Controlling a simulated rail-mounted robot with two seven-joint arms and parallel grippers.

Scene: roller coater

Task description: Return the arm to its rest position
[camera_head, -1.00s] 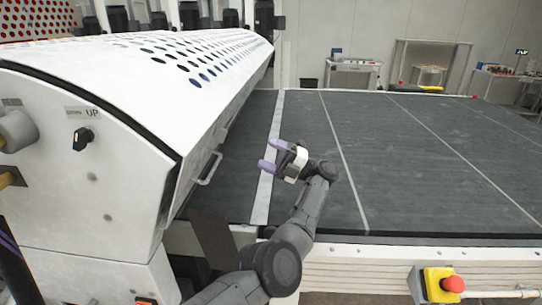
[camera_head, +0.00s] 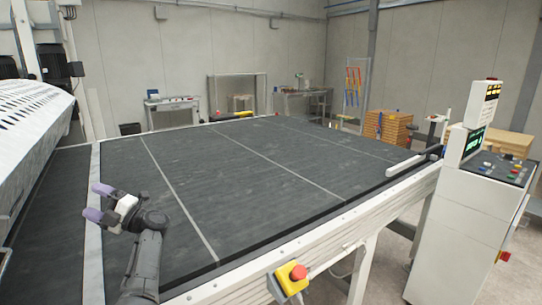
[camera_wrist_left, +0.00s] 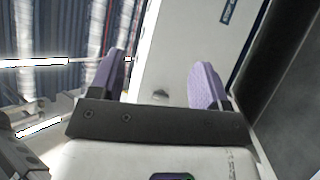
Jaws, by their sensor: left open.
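My left gripper (camera_head: 98,203) has two purple fingertips and a white body. In the head view it is at the lower left, over the dark conveyor bed, with its dark arm coming up from the bottom edge. In the left wrist view its purple fingers (camera_wrist_left: 157,80) stand apart with nothing between them. It is open and empty. A white machine surface shows beyond the fingers in that view. My right gripper is not in view.
The dark conveyor bed (camera_head: 245,170) fills the middle. The white perforated machine hood (camera_head: 35,120) stands at the left. A red emergency button (camera_head: 298,272) is on the front edge. A control console (camera_head: 470,200) stands at the right, with wooden stacks (camera_head: 388,128) behind.

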